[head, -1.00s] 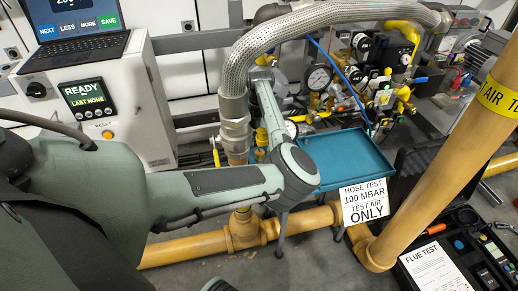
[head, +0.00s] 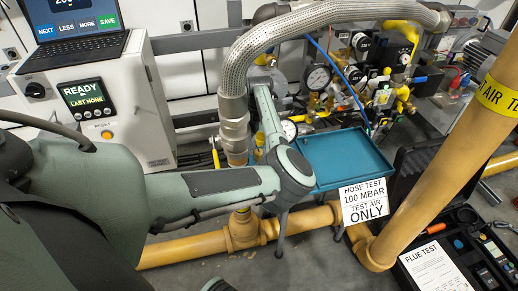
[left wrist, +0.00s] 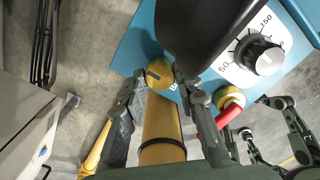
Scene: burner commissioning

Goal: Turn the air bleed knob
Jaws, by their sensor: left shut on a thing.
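In the left wrist view my left gripper (left wrist: 160,84) has its two dark fingers closed in on a round brass knob (left wrist: 159,72) with a dark slot mark. The knob sits at the edge of a blue panel (left wrist: 133,48). A large dark rounded body hides part of the panel beside it. I cannot read a label that names the knob. In the head view my left arm reaches back beside the braided hose, and its gripper is not clearly seen. Dark jointed parts at the right of the wrist view look like my right gripper (left wrist: 285,122); its opening is unclear.
A black dial (left wrist: 264,57) and a brass fitting with a red lever (left wrist: 229,113) are close by on the panel. The braided hose (head: 237,68), yellow pipe (head: 440,150) and blue tray (head: 345,158) crowd my left arm. Several gauges and valves stand behind.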

